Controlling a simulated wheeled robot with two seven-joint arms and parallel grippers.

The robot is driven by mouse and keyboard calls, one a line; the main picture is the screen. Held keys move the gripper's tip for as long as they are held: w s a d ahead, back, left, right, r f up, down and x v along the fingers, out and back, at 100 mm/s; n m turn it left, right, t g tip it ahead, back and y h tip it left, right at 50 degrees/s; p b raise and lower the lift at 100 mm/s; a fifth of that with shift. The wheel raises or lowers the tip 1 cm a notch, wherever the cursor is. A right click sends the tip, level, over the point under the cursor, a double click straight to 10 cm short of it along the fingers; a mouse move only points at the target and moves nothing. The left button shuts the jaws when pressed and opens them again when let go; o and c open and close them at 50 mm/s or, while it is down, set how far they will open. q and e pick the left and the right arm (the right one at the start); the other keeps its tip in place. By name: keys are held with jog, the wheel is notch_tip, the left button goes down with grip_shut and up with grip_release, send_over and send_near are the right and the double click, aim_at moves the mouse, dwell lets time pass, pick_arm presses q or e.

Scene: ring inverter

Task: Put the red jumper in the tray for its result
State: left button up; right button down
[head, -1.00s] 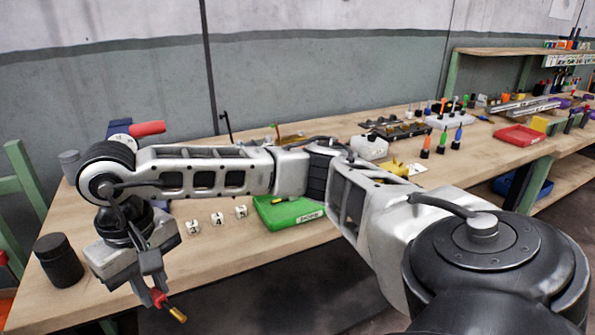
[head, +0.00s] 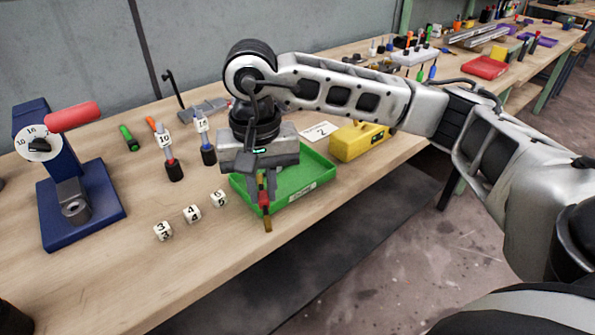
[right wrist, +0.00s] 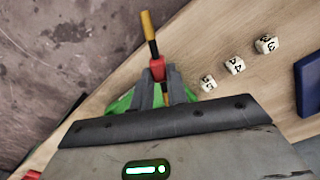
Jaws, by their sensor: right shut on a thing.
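My right gripper (head: 264,180) is shut on the red jumper (head: 264,198), a small red piece with a yellow-brown pin pointing down. In the head view it hangs over or just in front of the green tray (head: 318,168); its exact height above the tray cannot be told. The right wrist view shows the red jumper (right wrist: 157,68) between the fingertips, with the green tray (right wrist: 122,102) partly hidden behind the gripper. The tray carries a label on its front wall, and its visible floor looks empty. My left gripper is not in view.
Several white number cubes (head: 192,213) stand left of the tray. A blue press with a red handle (head: 74,116) is at the left. Two tagged tools (head: 170,160) stand behind. A yellow box (head: 357,142) and a card marked 2 (head: 320,131) lie right of and behind the tray.

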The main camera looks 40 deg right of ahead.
jog(key=s+d+r+m+b, duration=0.1)
jog(key=s+d+r+m, duration=0.15)
jog(key=m, duration=1.25)
jog(key=s+d+r+m+b, duration=0.1)
jog(key=s+d+r+m, duration=0.15)
jog(key=m, duration=3.05)
send_over(290, 187)
jog(key=s, duration=0.1)
notch_tip(290, 187, down, 8)
jog(key=shift+a+r+b, duration=0.1)
jog(key=shift+r+b, duration=0.05)
jog(key=shift+b, duration=0.25)
jog(key=shift+w+f, duration=0.3)
jog(key=shift+f, duration=0.1)
notch_tip(290, 187, down, 3)
jog(key=shift+w+f, duration=0.15)
jog(key=shift+f, duration=0.05)
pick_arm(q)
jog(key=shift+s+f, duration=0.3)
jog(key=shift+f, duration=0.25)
